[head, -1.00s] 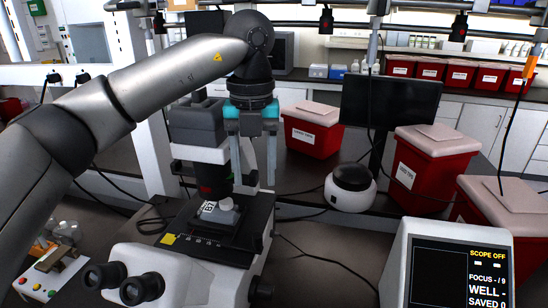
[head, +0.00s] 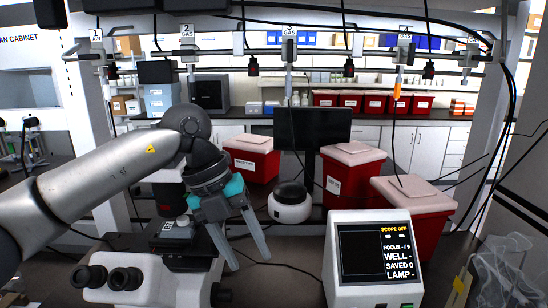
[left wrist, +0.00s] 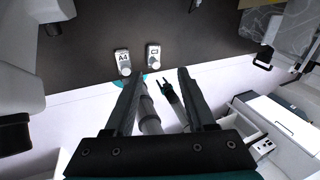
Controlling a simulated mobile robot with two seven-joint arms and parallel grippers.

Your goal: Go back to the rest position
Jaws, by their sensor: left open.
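My left gripper (head: 250,263) hangs in the head view right of the microscope (head: 180,277), tilted, with its two grey fingers apart and nothing between them. It stands clear of the microscope, left of the console (head: 375,215). In the left wrist view its dark fingers (left wrist: 160,73) are spread and empty. A small labelled piece (head: 178,229) sits on the microscope stage. In the left wrist view, pieces marked A4 (left wrist: 123,62) and C3 (left wrist: 153,56) lie on the dark table beyond the fingertips. My right gripper cannot be made out.
A round white-and-black device (head: 290,208) stands behind the gripper, with a dark monitor (head: 312,130) further back. Red bins with pale lids (head: 352,178) stand at the right and back. Cables cross the dark table. A clear bag (head: 503,272) lies at the far right.

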